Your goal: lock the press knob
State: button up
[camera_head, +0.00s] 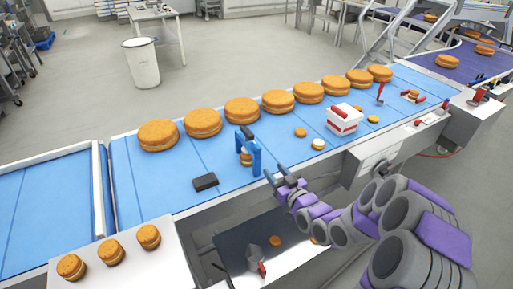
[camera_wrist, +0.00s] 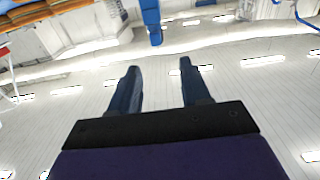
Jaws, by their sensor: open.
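A small blue press frame (camera_head: 256,158) stands on the blue conveyor belt, with a black part (camera_head: 247,133) on top and a filled round (camera_head: 246,158) inside it. I cannot tell for sure which part is the knob, or whether it is locked. My gripper (camera_head: 276,173) is open and empty, just right of and nearer than the press, by the belt's front edge. In the wrist view my two fingers (camera_wrist: 157,82) are spread apart with nothing between them. A blue upright (camera_wrist: 151,20) at the top there looks like part of the press.
A row of large rounds (camera_head: 242,111) lines the belt's far side. A black block (camera_head: 205,182) lies left of the press. A white-and-red box (camera_head: 344,119) and a red lever (camera_head: 380,92) stand to the right. A lower tray (camera_head: 235,246) is below the belt.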

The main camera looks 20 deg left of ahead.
aim_at(261, 149)
jog(key=b+x, duration=0.1)
jog(key=x, duration=1)
jog(key=shift+w+f+b, duration=0.1)
jog(key=shift+b, duration=0.2)
jog(key=shift+w+a+r+b, duration=0.15)
jog(key=shift+w, duration=0.4)
jog(key=shift+w+a+r+b, duration=0.15)
jog(key=shift+w+a, duration=0.05)
jog(key=shift+w, duration=0.3)
jog(key=shift+w+a+f, duration=0.15)
jog(key=shift+w+a, duration=0.05)
jog(key=shift+a, duration=0.7)
jog(key=shift+d, duration=0.45)
jog(key=c, duration=0.4)
grip_shut()
